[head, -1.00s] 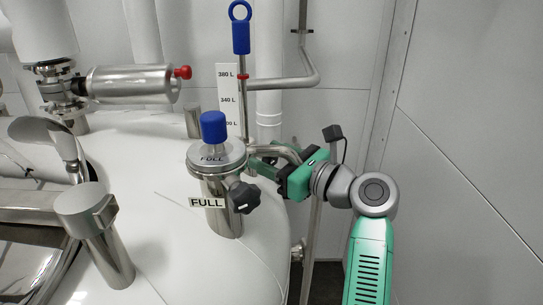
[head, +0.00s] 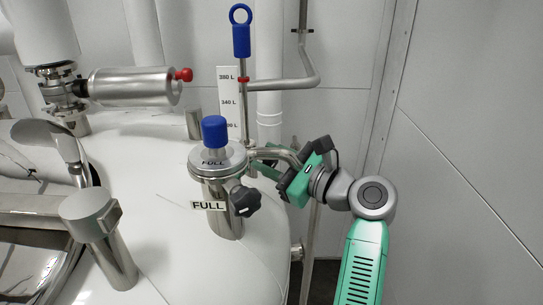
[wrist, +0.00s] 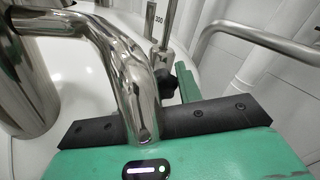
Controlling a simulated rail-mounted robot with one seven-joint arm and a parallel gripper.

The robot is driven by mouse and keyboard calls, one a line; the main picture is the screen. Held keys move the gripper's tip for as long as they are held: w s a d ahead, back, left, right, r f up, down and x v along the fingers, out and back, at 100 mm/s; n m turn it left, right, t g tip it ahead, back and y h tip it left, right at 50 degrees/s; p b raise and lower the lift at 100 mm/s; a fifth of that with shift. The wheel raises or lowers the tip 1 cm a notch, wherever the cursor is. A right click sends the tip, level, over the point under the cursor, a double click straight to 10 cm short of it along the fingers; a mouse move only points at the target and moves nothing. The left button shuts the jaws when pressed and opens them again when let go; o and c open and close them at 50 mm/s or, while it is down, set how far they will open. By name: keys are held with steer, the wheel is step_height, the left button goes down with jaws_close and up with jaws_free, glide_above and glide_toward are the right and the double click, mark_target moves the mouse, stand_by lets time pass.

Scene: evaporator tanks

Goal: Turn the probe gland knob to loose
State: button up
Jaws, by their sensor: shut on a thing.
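The probe rod (head: 241,112) has a blue ring-topped handle and a red collar, and stands upright beside a white litre scale. In the wrist view a small black knob (wrist: 168,86) shows at the foot of the rod (wrist: 166,40), partly hidden behind a bent steel pipe (wrist: 128,75). I take it for the probe gland knob. My gripper (head: 262,165) reaches in from the right, behind the bent pipe, with its jaws shut on the black knob. In the wrist view a green finger (wrist: 186,82) lies right beside the knob. Its pointer or marking cannot be read.
A steel canister (head: 220,188) labelled FULL, with a blue cap and its own dark lobed knob (head: 245,201), stands close left of my gripper. The scale plate (head: 229,100) rises behind. A horizontal pipe (head: 283,84) and the wall (head: 460,120) bound the right.

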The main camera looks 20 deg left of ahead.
steer(key=n, duration=0.3)
steer(key=shift+f+n, duration=0.1)
steer(key=shift+n, duration=0.3)
steer(key=n+b, duration=0.1)
steer(key=n, duration=0.2)
steer(key=shift+f+n+b, duration=0.1)
steer(key=shift+n+b, duration=0.2)
steer(key=shift+b, duration=0.05)
steer(key=n+b, duration=0.2)
steer(key=n, duration=0.1)
steer(key=shift+s+f+n, duration=0.1)
steer(key=shift+n, duration=0.3)
steer(key=n+b, duration=0.2)
steer(key=n, duration=0.1)
steer(key=n+b, duration=0.3)
steer(key=n, duration=0.3)
steer(key=shift+f+n, duration=0.15)
steer(key=shift+n, duration=0.25)
steer(key=n+b, duration=0.2)
steer(key=n, duration=0.3)
steer(key=shift+n+b, duration=0.3)
steer(key=shift+b, duration=0.1)
steer(key=shift+n, duration=0.3)
steer(key=o, duration=1)
